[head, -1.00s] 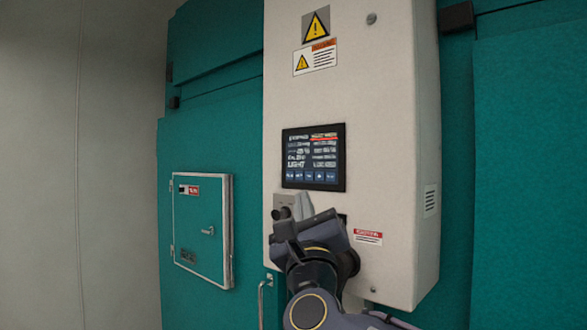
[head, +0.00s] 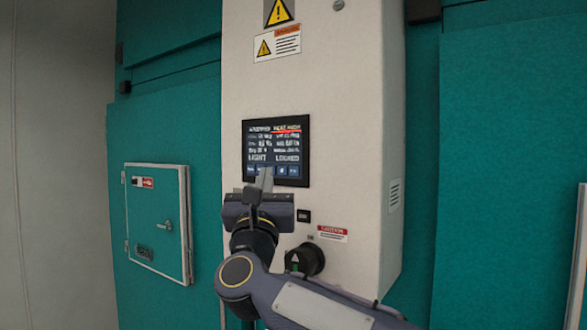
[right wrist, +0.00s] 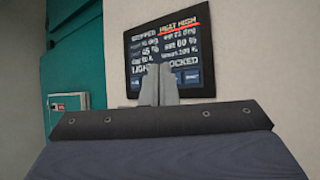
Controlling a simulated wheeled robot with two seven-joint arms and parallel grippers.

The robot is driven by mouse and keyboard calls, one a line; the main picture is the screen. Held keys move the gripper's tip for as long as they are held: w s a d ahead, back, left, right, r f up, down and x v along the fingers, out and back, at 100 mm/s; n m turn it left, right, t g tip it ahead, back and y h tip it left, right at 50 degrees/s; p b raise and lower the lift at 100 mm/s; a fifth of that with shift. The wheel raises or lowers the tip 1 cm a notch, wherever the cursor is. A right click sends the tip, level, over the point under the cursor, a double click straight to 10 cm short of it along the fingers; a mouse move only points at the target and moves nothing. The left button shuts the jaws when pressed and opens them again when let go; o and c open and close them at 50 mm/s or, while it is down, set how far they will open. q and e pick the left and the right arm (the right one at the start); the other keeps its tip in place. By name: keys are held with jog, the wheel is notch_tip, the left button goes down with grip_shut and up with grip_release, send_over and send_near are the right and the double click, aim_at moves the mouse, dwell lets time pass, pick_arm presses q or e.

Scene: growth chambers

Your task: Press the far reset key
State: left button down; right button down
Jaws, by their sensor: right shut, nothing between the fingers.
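A dark touch screen (head: 290,146) is set in the pale control cabinet (head: 364,150). It shows lines of white text, one underlined in red, and a row of blue keys (head: 283,171) along its bottom. The key labels are too small to read, so I cannot tell which is a reset key. My right gripper (head: 265,175) is shut and empty, its tips over the lower part of the screen and hiding part of the key row. In the right wrist view the shut fingers (right wrist: 160,84) overlap the screen's lower part (right wrist: 196,77); contact cannot be told. My left gripper is not in view.
Below the screen are a small black slot (head: 304,215), a red caution label (head: 332,233) and a dark round knob (head: 305,259). A teal hatch (head: 155,210) with a handle is at left. Warning labels (head: 278,43) are above the screen.

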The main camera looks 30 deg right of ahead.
aim_at(294, 171)
jog(key=shift+w+d, duration=0.4)
jog(key=shift+d, duration=0.55)
jog(key=shift+w+d, duration=0.35)
jog(key=shift+d, duration=0.6)
jog(key=shift+w+d, duration=0.4)
jog(key=shift+d, duration=0.55)
jog(key=shift+w+d+f+b, duration=0.1)
jog(key=shift+d+b, duration=0.05)
jog(key=shift+b, duration=0.4)
jog(key=shift+w+d, duration=0.1)
jog(key=shift+d, duration=0.1)
